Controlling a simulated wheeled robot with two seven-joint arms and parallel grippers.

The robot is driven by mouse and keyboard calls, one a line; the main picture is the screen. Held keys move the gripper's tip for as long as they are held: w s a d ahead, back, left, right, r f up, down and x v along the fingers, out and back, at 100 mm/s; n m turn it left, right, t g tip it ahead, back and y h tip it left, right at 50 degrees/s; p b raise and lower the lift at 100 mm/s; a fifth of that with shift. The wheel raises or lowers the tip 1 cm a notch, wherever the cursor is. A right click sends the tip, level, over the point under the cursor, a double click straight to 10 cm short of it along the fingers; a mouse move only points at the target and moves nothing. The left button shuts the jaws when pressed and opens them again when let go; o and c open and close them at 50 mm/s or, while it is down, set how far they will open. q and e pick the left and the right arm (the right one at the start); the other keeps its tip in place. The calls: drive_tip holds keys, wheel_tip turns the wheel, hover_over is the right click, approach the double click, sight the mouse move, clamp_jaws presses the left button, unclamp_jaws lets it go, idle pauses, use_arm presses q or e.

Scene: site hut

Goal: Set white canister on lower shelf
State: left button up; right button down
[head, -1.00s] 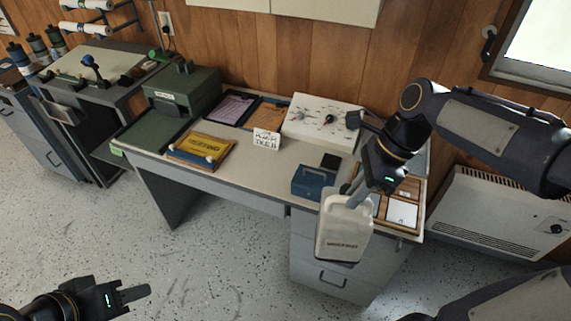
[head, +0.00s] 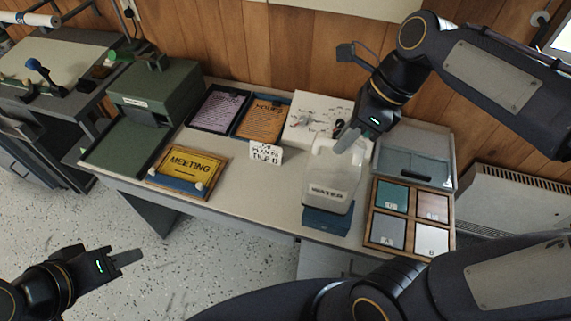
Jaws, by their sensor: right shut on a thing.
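The white canister (head: 332,175) has dark lettering on its front and hangs roughly upright from my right gripper (head: 347,139). The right gripper is shut on the canister's top, at its handle. In the picture the canister overlaps the desk and hides part of a blue box (head: 328,219); I cannot tell its exact height above them. My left gripper (head: 128,256) is at the lower left, away from the canister, with nothing visible in it; its finger gap cannot be made out. No lower shelf can be clearly picked out.
The desk (head: 265,185) carries a green machine (head: 155,95), a yellow sign (head: 188,163), two paper trays, a white control box (head: 308,117) and a wooden tile tray (head: 398,247). A grey bench (head: 45,108) stands at left. Speckled floor is clear in front.

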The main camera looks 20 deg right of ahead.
drive_tip(key=w+a+f, duration=0.9)
drive_tip(key=f, duration=0.3)
drive_tip(key=shift+w+f, duration=0.3)
drive_tip(key=shift+f, duration=0.05)
drive_tip(key=shift+a+f, duration=0.1)
drive_tip(key=c, duration=1.5)
unclamp_jaws()
drive_tip(key=shift+o, duration=0.5)
